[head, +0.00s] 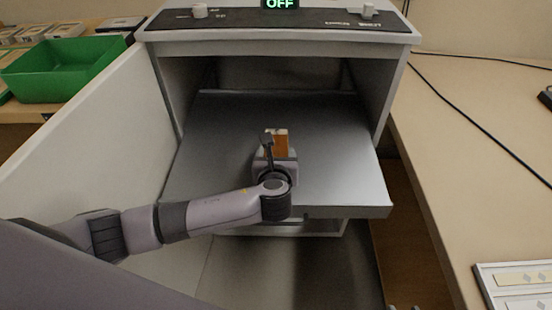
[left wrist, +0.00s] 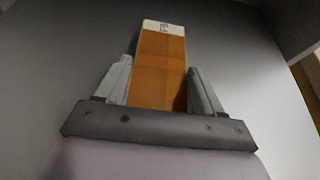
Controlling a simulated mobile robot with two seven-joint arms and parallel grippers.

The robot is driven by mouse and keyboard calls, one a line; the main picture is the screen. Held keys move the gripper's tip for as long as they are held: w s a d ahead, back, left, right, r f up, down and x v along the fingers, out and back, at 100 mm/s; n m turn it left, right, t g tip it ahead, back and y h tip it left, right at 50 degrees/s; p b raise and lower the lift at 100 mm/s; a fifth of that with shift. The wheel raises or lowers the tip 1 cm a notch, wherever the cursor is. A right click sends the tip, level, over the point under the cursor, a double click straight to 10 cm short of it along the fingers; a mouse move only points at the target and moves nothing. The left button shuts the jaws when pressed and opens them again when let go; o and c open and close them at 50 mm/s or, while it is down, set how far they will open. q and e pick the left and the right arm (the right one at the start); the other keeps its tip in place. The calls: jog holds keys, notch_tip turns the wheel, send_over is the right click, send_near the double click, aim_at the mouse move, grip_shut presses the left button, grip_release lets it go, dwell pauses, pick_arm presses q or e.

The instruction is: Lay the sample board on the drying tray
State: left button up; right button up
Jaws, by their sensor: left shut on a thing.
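The sample board (head: 280,144) is a small orange-brown block with a white labelled end. My left gripper (head: 271,145) is shut on it, over the drying tray. In the left wrist view the board (left wrist: 160,68) stands between the two grey fingers of the left gripper (left wrist: 160,85), its white end pointing away from the palm. The drying tray (head: 220,135) is a grey metal sheet pulled out of the open cabinet. I cannot tell whether the board touches the tray. My right gripper is not in view.
The cabinet (head: 280,35) has a control panel with a green OFF display, and its door (head: 85,130) stands open at left. A green bin (head: 65,68) is at the back left. A bench with black cables lies at right. The tray around the board is bare.

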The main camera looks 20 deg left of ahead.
pick_arm(q)
jog(key=o, duration=0.8)
jog(key=shift+f, duration=0.1)
jog(key=o, duration=0.3)
jog(key=shift+r, duration=0.2)
jog(key=shift+s+d+r+p, duration=0.15)
jog(key=shift+s+r+p, duration=0.3)
jog(key=shift+p, duration=0.35)
jog(key=p+v, duration=0.8)
jog(key=v, duration=0.1)
jog(key=shift+s+d+f+p, duration=0.1)
jog(key=shift+s+p, duration=0.2)
jog(key=shift+p, duration=0.1)
jog(key=shift+s+d+p, duration=0.2)
jog(key=shift+s+p, duration=0.2)
jog(key=shift+s, duration=0.25)
